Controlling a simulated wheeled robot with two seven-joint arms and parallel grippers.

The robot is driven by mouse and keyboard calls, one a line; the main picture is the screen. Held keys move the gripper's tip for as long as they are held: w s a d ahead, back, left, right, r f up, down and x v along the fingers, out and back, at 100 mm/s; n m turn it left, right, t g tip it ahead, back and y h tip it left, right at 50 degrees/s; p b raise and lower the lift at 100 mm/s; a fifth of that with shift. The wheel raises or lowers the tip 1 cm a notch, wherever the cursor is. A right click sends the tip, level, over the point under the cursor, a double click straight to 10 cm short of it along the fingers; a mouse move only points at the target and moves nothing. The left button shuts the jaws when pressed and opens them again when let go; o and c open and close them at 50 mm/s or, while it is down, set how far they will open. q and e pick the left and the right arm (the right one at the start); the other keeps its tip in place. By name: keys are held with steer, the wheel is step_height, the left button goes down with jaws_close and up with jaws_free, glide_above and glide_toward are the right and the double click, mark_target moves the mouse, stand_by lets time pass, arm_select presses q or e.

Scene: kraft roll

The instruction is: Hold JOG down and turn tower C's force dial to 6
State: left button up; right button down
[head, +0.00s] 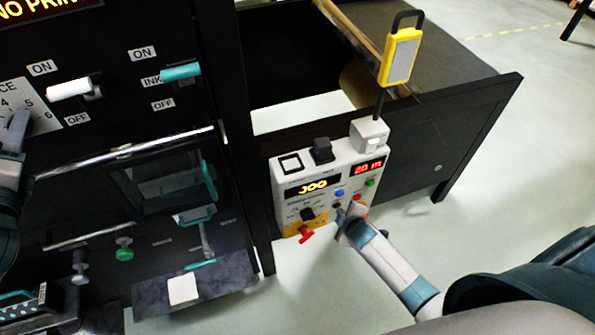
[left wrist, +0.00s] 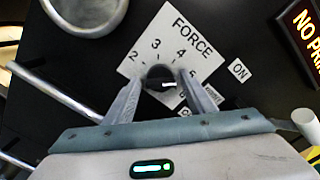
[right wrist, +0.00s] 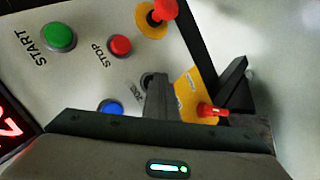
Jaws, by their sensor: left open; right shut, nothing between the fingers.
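The force dial's dark knob (left wrist: 160,78) sits on a white FORCE plate (left wrist: 172,45) numbered around it. Its white mark points right, toward the 5–6 side; the exact number is unclear. My left gripper (left wrist: 165,92) is open, its fingers on either side of the knob; contact is unclear. In the head view this gripper (head: 17,132) is at the left edge, over the dial. My right gripper (head: 345,212) is shut and empty, fingertips at the JOG button (right wrist: 147,80), mostly hidden behind the finger. The control box display (head: 314,186) shows yellow letters resembling JOG.
The control box (head: 285,205) has a green START button (right wrist: 59,37), a red STOP button (right wrist: 119,45), a blue button (right wrist: 110,106) and red knobs close to my right fingers. White (head: 70,88) and teal (head: 180,72) switch handles stick out right of the dial.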

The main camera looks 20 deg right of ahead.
arm_select(q)
steer(key=n, duration=0.8)
steer(key=c, duration=0.7)
